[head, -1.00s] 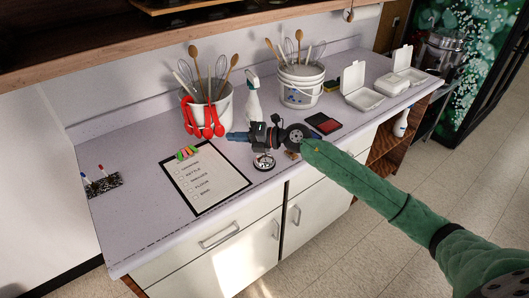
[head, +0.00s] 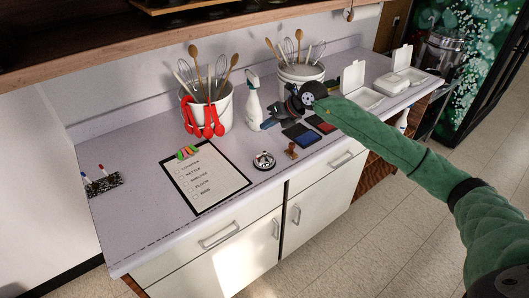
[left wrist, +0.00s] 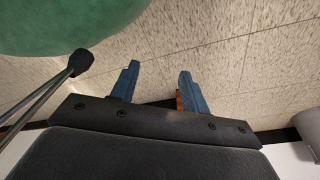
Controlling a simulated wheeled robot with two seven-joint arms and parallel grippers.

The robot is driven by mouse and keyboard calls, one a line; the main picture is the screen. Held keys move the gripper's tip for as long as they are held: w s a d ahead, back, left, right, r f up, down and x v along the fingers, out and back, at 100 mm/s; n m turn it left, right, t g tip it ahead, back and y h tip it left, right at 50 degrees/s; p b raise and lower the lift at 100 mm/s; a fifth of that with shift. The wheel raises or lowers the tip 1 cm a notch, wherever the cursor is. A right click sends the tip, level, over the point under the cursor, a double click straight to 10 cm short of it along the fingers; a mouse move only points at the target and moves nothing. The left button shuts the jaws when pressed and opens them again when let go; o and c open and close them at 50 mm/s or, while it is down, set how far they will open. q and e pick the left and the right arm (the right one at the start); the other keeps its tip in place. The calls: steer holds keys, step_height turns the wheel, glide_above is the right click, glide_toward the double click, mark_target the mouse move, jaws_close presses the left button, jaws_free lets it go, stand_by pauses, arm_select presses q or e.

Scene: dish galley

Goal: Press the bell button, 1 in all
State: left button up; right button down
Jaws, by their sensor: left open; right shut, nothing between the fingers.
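The bell (head: 264,160), a small round silver and black piece with a button on top, stands on the counter between the clipboard and a small wooden stamp. My right gripper (head: 268,124) is behind and to the right of the bell, above the counter near the spray bottle, apart from the bell. Its fingers are shut and hold nothing. My left gripper (left wrist: 158,82) shows only in the left wrist view. Its two blue fingers are apart with floor tiles behind them, and it is empty.
A clipboard (head: 207,179) lies left of the bell. A wooden stamp (head: 291,151) and ink pads (head: 301,134) lie to its right. A white bucket of utensils (head: 207,115) and a spray bottle (head: 253,106) stand behind. The counter front is clear.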

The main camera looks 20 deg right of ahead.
steer(key=b, duration=0.1)
glide_above(264, 152)
steer(key=d, duration=0.1)
steer(key=f, duration=0.5)
steer(key=shift+s+f, duration=0.25)
steer(key=shift+f, duration=0.15)
step_height(264, 152, down, 2)
steer(key=shift+d+b, duration=0.1)
steer(key=shift+b, duration=0.7)
arm_select(q)
steer(key=w+d+r, duration=0.1)
steer(key=w+r, duration=0.3)
steer(key=r, duration=0.1)
steer(key=shift+w+d, duration=0.25)
steer(key=shift+w, duration=0.1)
arm_select(e)
steer(key=shift+f, duration=0.4)
arm_select(q)
steer(key=shift+r, duration=0.1)
steer(key=shift+w, duration=0.15)
steer(key=shift+b, duration=0.3)
steer(key=shift+f+b, duration=0.35)
steer(key=shift+f, duration=0.05)
arm_select(e)
steer(key=shift+f, duration=0.4)
